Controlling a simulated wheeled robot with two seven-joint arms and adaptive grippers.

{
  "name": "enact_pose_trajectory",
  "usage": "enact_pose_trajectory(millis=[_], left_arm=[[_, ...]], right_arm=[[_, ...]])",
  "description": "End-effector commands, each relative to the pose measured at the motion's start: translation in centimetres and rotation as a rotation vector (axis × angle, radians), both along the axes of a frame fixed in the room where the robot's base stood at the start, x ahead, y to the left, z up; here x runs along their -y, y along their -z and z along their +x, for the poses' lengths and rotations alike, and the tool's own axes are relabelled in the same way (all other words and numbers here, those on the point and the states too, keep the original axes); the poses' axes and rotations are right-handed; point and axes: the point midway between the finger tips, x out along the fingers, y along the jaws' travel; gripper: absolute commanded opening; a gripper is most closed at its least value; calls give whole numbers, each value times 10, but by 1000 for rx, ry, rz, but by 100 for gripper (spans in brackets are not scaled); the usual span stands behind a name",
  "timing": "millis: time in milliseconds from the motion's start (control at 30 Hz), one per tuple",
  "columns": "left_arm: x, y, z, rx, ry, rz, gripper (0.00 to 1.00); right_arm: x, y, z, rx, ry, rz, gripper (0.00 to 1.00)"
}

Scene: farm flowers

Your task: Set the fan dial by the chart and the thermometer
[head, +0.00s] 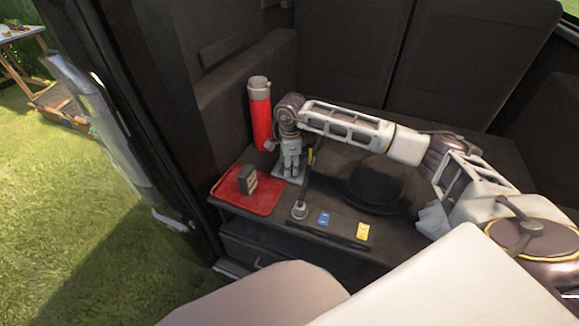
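My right gripper (291,172) points down at the back of the dark counter, between the red tray and a dark panel. Its fingers are small here, and I cannot tell whether they are apart or hold anything. A round grey knob (300,210) sits at the left end of the panel (342,229), in front of the gripper and apart from it. A thin dark stick rises near the knob. A blue tag (324,218) and a yellow tag (363,231) lie on the panel. I cannot make out a chart or thermometer. My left gripper is out of view.
A red tray (265,207) at the counter's left holds a small dark box (247,180). A red cylinder with a grey top (260,110) stands behind. A dark round object (377,185) sits beneath my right arm. A dark pillar (150,110) borders the left; grass lies beyond.

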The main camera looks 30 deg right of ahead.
Motion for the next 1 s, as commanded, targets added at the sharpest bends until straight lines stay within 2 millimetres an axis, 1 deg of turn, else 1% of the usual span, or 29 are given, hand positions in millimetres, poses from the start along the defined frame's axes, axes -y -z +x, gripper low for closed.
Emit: enact_pose_trajectory(millis=[100,200,333,500,567,867,900,1000], left_arm=[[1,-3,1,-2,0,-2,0],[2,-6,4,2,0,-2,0],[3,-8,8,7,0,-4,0],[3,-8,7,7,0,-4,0],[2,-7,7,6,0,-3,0],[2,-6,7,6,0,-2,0],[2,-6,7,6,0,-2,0],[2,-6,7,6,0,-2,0]], right_arm=[[0,9,0,0,0,0,51],[0,12,1,0,0,0,51],[0,13,1,0,-1,0,51],[0,13,1,0,-1,0,51],[0,13,1,0,-1,0,44],[0,13,1,0,-1,0,6],[0,13,1,0,-1,0,4],[0,13,1,0,1,0,4]])
